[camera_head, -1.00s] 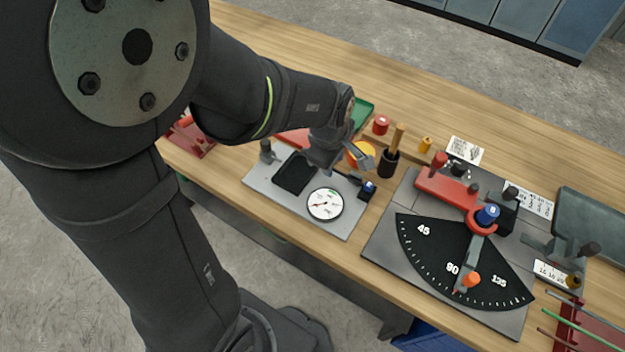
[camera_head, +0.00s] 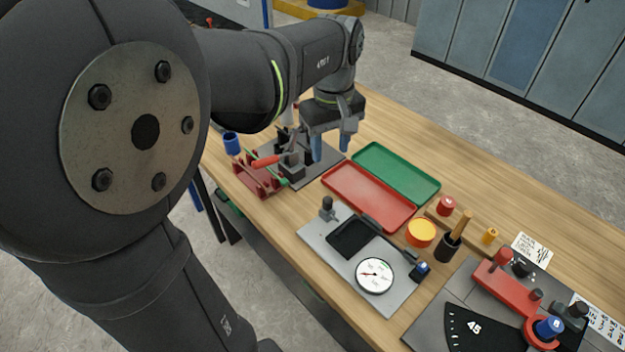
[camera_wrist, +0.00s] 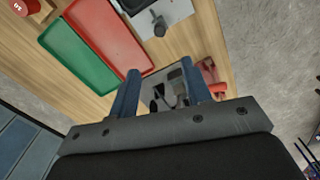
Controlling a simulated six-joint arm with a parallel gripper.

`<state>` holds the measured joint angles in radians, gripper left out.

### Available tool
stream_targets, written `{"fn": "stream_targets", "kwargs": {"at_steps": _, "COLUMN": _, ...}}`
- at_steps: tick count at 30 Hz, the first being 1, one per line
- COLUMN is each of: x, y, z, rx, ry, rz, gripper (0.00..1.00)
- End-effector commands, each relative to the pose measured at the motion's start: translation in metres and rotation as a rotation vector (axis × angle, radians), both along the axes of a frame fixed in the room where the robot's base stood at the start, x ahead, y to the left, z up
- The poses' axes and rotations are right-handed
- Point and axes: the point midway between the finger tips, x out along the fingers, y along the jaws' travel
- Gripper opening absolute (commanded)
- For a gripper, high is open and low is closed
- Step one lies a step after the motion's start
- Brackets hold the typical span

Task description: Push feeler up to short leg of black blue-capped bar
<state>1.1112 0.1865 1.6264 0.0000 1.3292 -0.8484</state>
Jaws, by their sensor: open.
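The dial gauge plate (camera_head: 312,240) has a black recess (camera_head: 352,238) and a round white dial (camera_head: 375,275). A small black piece with a blue end (camera_head: 420,270) sits at its right edge; it may be the blue-capped bar's end, but I cannot tell its legs. A dark upright knob (camera_head: 327,208) stands on the plate's left part; I cannot tell whether it is the feeler's. My gripper (camera_head: 331,146) is open and empty, pointing down near the dark fixture (camera_head: 292,168), away from the gauge plate. In the wrist view, my gripper (camera_wrist: 158,88) frames part of that fixture.
A red tray (camera_head: 368,196) and a green tray (camera_head: 397,172) lie beside my gripper. A red rack (camera_head: 257,180) and a red-handled lever (camera_head: 267,160) are at the left.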

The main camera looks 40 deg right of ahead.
Motion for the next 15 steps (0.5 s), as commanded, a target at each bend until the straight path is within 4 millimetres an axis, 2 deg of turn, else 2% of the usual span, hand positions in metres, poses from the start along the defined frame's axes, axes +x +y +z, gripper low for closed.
{"fn": "stream_targets", "kwargs": {"at_steps": 15, "x": -0.001, "y": 0.001, "z": -0.113, "rx": 0.002, "ry": 0.000, "rz": 0.002, "gripper": 0.45}}
